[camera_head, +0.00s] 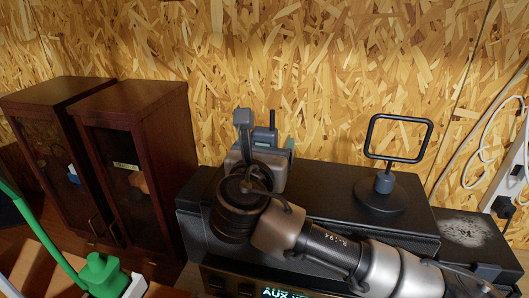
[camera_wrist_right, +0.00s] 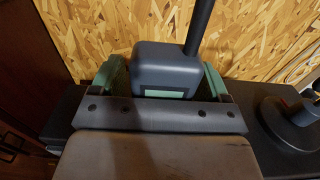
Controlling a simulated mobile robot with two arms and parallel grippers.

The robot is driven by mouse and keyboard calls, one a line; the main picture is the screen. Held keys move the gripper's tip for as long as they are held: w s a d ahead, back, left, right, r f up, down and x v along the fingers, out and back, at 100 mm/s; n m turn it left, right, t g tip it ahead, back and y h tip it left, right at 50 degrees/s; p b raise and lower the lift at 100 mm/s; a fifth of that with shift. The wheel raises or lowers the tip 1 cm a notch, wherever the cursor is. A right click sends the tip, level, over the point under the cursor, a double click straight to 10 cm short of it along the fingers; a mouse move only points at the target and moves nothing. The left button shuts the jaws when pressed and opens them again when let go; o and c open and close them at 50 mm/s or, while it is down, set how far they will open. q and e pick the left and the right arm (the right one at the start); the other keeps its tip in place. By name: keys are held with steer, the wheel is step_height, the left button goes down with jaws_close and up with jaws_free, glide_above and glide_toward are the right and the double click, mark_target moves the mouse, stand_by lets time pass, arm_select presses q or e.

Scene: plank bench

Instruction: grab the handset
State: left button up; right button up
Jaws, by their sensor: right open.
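The handset (camera_head: 263,137) is a dark blue-grey box with a stubby antenna, upright at the back of the black unit near the wooden wall. My right gripper (camera_head: 268,150) is at it and hides its lower part. In the right wrist view the handset (camera_wrist_right: 170,66) stands between the two green fingers of my right gripper (camera_wrist_right: 163,76), its small green panel facing me. The fingers are open, one on either side. A narrow gap shows at the right finger; contact at the left is unclear. My left gripper is not in view.
The handset is above a black unit (camera_head: 325,178) with a lit display. A black stand with a square loop (camera_head: 380,185) is to the right. Dark wooden cabinets (camera_head: 150,140) stand left. A green object (camera_head: 102,272) is at lower left. Cables hang at right.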

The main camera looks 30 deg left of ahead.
steer(key=c, duration=1.1)
steer(key=shift+o, duration=0.2)
